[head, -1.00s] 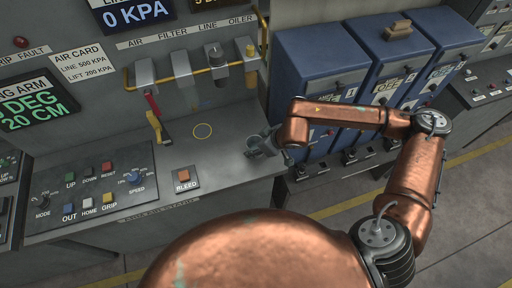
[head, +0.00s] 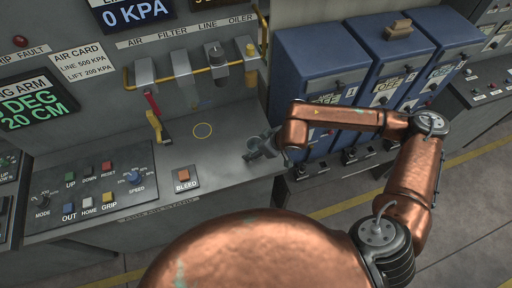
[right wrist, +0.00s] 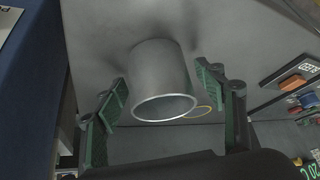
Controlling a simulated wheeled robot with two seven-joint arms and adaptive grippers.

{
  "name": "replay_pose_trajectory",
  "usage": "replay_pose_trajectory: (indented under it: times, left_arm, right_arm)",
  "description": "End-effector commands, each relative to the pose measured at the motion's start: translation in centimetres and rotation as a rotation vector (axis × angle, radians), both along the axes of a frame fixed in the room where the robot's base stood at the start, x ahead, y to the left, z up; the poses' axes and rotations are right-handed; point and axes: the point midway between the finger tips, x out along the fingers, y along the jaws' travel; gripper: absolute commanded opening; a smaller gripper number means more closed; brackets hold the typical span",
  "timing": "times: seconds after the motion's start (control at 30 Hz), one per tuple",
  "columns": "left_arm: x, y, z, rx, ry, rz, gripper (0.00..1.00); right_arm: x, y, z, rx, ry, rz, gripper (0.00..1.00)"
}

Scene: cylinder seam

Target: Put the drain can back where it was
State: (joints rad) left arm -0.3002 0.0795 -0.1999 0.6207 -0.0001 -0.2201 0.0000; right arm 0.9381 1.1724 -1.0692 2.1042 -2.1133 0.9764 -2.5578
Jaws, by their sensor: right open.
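The drain can (right wrist: 160,75), a plain grey metal cylinder with an open mouth, stands on the grey counter near its right end. In the head view the can (head: 254,143) is small and partly hidden by my right gripper (head: 263,148). In the right wrist view the green-padded fingers of my right gripper (right wrist: 170,105) are open on either side of the can, with gaps between pads and wall. A thin yellow ring (head: 202,130) is marked on the counter to the can's left, with nothing on it; it shows partly behind the can's rim in the right wrist view. My left gripper is out of view.
The air filter, line and oiler units (head: 182,66) with yellow pipe, and a red and yellow handle (head: 154,118), are at the back. A BLEED button (head: 184,176) and a control panel (head: 95,188) lie to the left. Blue cabinets (head: 315,75) stand to the right.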

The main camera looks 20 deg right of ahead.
Motion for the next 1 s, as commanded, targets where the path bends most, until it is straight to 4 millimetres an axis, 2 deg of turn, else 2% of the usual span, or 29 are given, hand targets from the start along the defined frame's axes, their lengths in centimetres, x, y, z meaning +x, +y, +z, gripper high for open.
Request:
replay_pose_trajectory:
  times: [0.17,0.5,0.7,1.0]
  left_arm:
    - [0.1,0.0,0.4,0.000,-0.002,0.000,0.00]
    - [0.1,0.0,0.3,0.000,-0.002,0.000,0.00]
    - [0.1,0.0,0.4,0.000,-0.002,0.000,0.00]
    - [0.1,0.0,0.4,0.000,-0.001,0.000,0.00]
  right_arm:
    - [-0.2,-0.2,0.9,-0.001,-0.003,0.000,0.64]
    - [-3.2,-2.6,6.6,-0.003,-0.003,-0.001,0.64]
    - [-4.6,-3.5,9.3,-0.001,-0.002,-0.001,0.64]
    - [-5.3,-3.8,10.4,0.000,0.000,0.001,0.64]
